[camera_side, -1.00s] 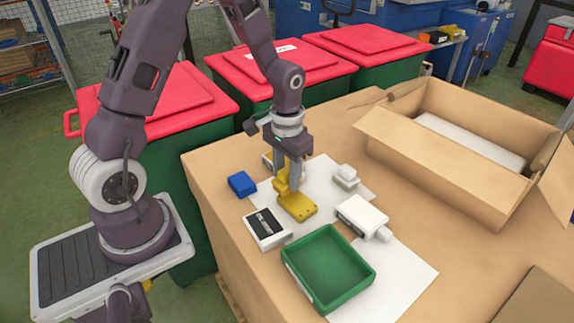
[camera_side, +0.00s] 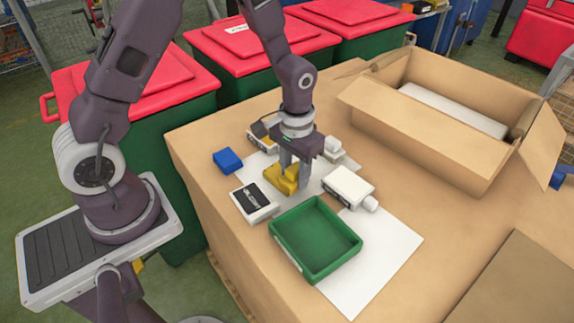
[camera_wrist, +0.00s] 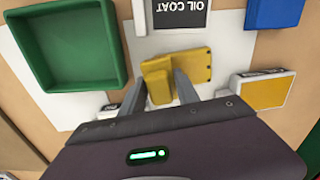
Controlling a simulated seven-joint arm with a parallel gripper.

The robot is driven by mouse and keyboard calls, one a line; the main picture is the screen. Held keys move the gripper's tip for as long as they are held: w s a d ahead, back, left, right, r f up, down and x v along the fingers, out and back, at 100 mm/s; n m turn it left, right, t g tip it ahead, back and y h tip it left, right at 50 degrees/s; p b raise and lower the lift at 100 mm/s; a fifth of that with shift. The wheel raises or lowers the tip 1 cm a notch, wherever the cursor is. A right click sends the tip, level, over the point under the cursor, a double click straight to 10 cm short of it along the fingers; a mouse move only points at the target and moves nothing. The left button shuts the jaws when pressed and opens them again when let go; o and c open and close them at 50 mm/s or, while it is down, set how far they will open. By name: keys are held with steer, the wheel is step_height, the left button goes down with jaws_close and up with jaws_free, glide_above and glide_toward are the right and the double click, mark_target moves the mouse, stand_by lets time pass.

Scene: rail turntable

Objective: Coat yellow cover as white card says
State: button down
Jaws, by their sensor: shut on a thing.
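The yellow cover (camera_side: 279,181) is low over the white sheet. My gripper (camera_side: 292,182) is shut on its raised part; in the wrist view, the fingers (camera_wrist: 160,92) stand on both sides of it, and the flat cover (camera_wrist: 196,64) extends beyond. The fingers hide part of the cover, and I cannot tell whether it touches the sheet. A white-edged block with a black face (camera_side: 254,201) lies just in front of it; in the wrist view its black face (camera_wrist: 180,13) reads "OIL COAT". I cannot tell which item is the white card.
A green tray (camera_side: 350,241) stands in front, and a white box with a round end (camera_side: 347,186) lies right. A blue block (camera_side: 228,160) lies left. A yellow-topped white block (camera_wrist: 268,91) and a small white block (camera_side: 333,148) lie behind. An open carton (camera_side: 420,130) stands at back right.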

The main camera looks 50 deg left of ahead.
mark_target(273, 166)
steer(key=shift+s+a+r, duration=0.1)
steer(key=shift+s+a, duration=0.1)
steer(key=shift+a, duration=1.75)
steer(key=shift+s+a, duration=0.15)
steer(key=shift+a, duration=1.75)
step_height(273, 166, up, 8)
steer(key=w+a+m, duration=0.1)
steer(key=w+a, duration=0.3)
steer(key=w, duration=0.5)
steer(key=w+a, duration=0.4)
steer(key=w, duration=0.5)
steer(key=f, duration=1)
steer(key=shift+s+a+f, duration=0.1)
steer(key=shift+a+f, duration=0.05)
steer(key=shift+a, duration=0.1)
steer(key=shift+f, duration=0.1)
steer(key=c, duration=0.9)
jaws_free()
